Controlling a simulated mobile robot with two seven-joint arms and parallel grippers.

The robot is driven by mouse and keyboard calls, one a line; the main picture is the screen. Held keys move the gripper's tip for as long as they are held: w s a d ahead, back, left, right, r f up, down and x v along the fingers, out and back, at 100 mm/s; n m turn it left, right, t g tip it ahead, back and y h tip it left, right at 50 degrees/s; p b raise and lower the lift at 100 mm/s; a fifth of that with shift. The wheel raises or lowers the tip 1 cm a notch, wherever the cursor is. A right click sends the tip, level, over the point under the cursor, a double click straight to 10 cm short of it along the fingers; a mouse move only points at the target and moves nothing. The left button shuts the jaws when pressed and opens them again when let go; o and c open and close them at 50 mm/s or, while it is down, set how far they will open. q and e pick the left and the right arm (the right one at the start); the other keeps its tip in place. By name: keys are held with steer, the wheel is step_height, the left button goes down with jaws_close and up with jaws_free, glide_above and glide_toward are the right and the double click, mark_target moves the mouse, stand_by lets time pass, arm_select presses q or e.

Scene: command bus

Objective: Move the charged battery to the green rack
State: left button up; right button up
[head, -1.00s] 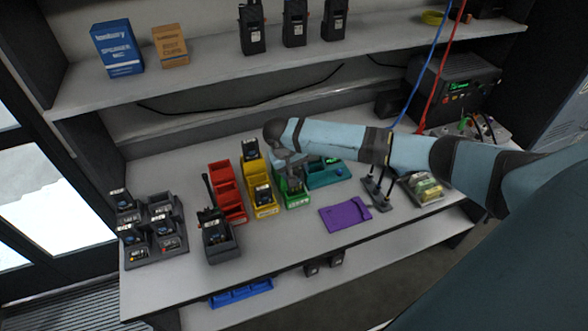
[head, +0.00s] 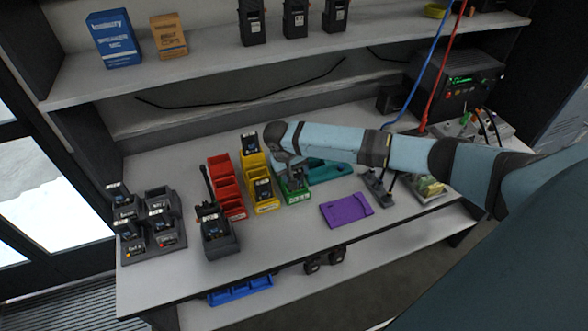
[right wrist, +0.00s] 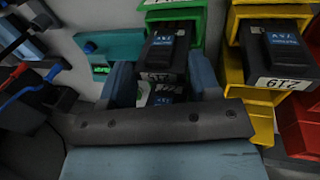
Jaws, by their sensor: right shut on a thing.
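The green rack (head: 293,196) stands on the table right of the yellow rack (head: 267,206). My right gripper (head: 287,170) is over the green rack and largely hides what is inside it. In the right wrist view the gripper (right wrist: 163,82) has one finger on each side of a black battery (right wrist: 168,52) with a blue top label, beside the green rack's wall (right wrist: 198,25). A second blue label shows lower between the fingers, so I cannot tell exactly how the battery sits. The yellow rack holds two batteries, one behind the other (head: 250,144). My left gripper is not in view.
A red rack (head: 228,187) and a dark rack with a radio (head: 219,250) stand to the left. A dark charger with several batteries (head: 150,252) is farther left. A teal holder (head: 335,172) and a purple tray (head: 347,210) are on the right. The shelf hangs behind.

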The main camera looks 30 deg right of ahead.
steer(key=shift+d+f, duration=0.1)
steer(key=shift+f, duration=0.05)
stand_by(0.5)
steer(key=o, duration=1.2)
steer(key=v, duration=1.3)
steer(key=shift+r+b, duration=0.35)
steer(key=shift+r, duration=0.05)
